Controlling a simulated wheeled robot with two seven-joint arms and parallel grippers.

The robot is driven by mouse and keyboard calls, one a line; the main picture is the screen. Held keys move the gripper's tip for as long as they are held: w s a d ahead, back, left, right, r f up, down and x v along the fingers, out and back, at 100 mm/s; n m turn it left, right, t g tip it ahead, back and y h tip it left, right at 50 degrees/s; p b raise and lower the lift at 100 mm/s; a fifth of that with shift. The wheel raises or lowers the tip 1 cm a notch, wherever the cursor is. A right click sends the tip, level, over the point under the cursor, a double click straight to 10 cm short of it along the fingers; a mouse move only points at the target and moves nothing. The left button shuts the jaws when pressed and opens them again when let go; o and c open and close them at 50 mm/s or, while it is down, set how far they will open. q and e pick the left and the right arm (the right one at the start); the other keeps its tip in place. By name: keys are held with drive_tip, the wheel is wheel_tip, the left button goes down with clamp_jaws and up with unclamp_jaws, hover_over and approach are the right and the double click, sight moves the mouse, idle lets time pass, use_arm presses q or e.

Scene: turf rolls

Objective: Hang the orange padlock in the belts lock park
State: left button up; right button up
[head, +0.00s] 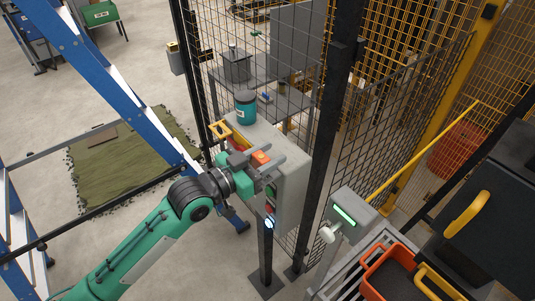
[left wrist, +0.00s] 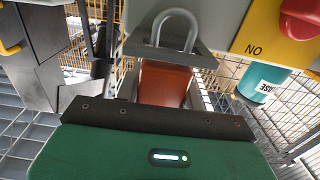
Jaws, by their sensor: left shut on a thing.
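The orange padlock (head: 261,157) is between the fingers of my left gripper (head: 264,164), which is shut on it beside the grey control box (head: 289,196). In the left wrist view, the padlock's orange body (left wrist: 165,83) is between the dark fingers, with its grey shackle (left wrist: 177,22) pointing to the top of the picture, near the pale box surface. I cannot tell from these views whether the shackle touches anything. I cannot make out which part is the belts lock park. My right gripper is not in view.
A yellow panel with a red knob (left wrist: 300,18) is close by in the left wrist view. Mesh fencing (head: 300,75) is behind, a blue ladder (head: 105,80) left, and an orange bin (head: 370,257) lower right.

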use_arm(q)
drive_tip(key=shift+f, duration=0.4)
drive_tip(key=o, duration=1.1)
drive_tip(key=shift+s+a+f+b, duration=0.1)
drive_tip(key=shift+s+a+b, duration=0.15)
drive_tip(key=shift+a+b, duration=0.15)
drive_tip(key=b+v, duration=0.5)
drive_tip(key=v, duration=0.8)
